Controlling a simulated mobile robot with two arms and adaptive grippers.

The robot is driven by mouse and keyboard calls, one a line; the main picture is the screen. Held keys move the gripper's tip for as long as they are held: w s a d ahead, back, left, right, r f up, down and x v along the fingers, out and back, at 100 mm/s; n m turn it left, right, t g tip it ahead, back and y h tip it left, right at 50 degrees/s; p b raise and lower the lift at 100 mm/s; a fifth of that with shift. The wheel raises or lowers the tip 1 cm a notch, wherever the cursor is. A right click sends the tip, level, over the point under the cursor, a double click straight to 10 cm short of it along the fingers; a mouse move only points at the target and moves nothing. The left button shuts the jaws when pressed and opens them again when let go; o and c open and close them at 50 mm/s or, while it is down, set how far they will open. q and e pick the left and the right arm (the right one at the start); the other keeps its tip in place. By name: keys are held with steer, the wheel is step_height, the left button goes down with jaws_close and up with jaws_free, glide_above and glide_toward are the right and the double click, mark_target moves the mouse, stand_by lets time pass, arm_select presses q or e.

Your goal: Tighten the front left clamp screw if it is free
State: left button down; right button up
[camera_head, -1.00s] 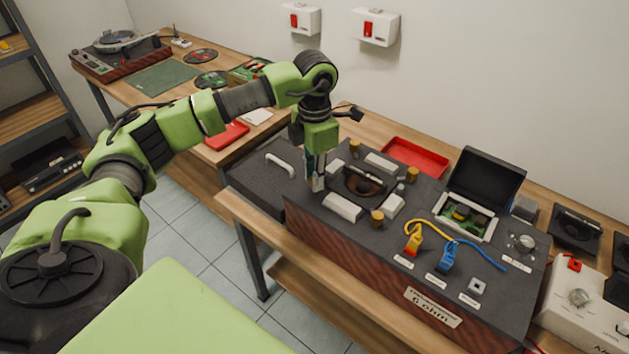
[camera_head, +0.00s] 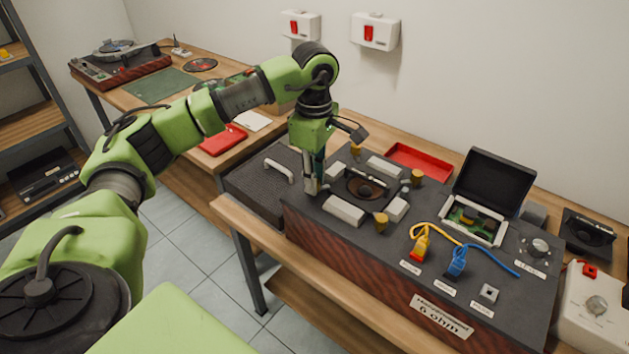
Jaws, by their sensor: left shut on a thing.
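The speaker driver (camera_head: 366,186) sits in a clamp fixture on the dark top of the test bench unit (camera_head: 330,228), between pale clamp blocks (camera_head: 344,209). Brass clamp screws show at the back left (camera_head: 355,150), back right (camera_head: 417,177) and front right (camera_head: 381,221). My left gripper (camera_head: 311,188) points down at the fixture's front left corner and is shut on the front left clamp screw, which its fingers hide. I cannot tell how tight that screw is. My right gripper is not in view.
A yellow plug (camera_head: 420,245) and a blue plug (camera_head: 457,262) with cables stand at the front right of the unit. An open case (camera_head: 472,221) with a circuit board is behind them. A red tray (camera_head: 420,161) lies behind the fixture; a white handle (camera_head: 279,171) is left of my gripper.

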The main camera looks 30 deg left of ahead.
arm_select(q)
steer(key=shift+m+b, duration=0.3)
steer(key=shift+m, duration=0.9)
steer(key=c, duration=1.9)
jaws_free()
steer(key=shift+r, duration=0.1)
step_height(320, 180, up, 12)
